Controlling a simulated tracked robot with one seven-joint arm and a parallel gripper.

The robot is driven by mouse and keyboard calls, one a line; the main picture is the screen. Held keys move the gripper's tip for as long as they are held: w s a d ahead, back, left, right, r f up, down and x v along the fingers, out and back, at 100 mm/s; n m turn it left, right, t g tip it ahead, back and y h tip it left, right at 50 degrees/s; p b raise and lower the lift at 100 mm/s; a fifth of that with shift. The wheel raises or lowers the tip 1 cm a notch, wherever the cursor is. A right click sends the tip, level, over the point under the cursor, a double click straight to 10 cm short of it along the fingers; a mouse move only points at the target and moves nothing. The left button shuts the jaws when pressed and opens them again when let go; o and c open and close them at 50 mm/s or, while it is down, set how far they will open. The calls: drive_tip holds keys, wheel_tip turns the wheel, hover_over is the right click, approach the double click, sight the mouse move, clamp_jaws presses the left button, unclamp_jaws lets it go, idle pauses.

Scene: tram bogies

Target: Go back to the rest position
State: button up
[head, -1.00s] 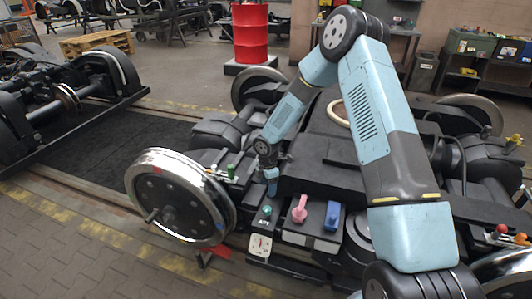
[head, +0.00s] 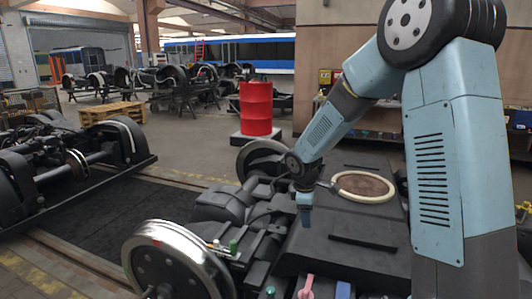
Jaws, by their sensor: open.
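My gripper (head: 305,210) hangs from the light-blue arm, pointing down over the dark top of the near bogie (head: 285,240). It looks empty, and its jaws are small in this view. It is left of and a little below the round opening with a cream rim (head: 349,192). A pink handle (head: 306,288), a blue part (head: 343,291) and a green knob (head: 269,292) show at the bottom edge, partly cut off. The arm rises along the right side and hides part of the bogie.
A shiny wheel (head: 172,262) stands at the bogie's lower left. A green-topped part (head: 233,246) sits beside it. Another bogie (head: 75,160) stands at the left. A red drum (head: 256,108) and a wooden pallet (head: 112,111) stand behind. Dark floor (head: 110,210) between the bogies is clear.

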drive_tip(key=s+d+r+m+t, duration=0.1)
drive_tip(key=s+d+r+m, duration=0.25)
drive_tip(key=s+r, duration=0.35)
drive_tip(key=s+d+r+m+t, duration=0.1)
drive_tip(key=s+d+r+m, duration=0.3)
drive_tip(key=r, duration=0.5)
drive_tip(key=s+d+r+m, duration=0.1)
drive_tip(key=s+r+m, duration=0.2)
drive_tip(key=s, duration=0.6)
drive_tip(key=s+d+r+m+t+y, duration=0.1)
drive_tip(key=s+r+m, duration=0.2)
drive_tip(key=s, duration=0.7)
drive_tip(key=shift+s+d+m+t+y, duration=0.3)
drive_tip(key=shift+d+m, duration=0.05)
drive_tip(key=shift+m, duration=0.5)
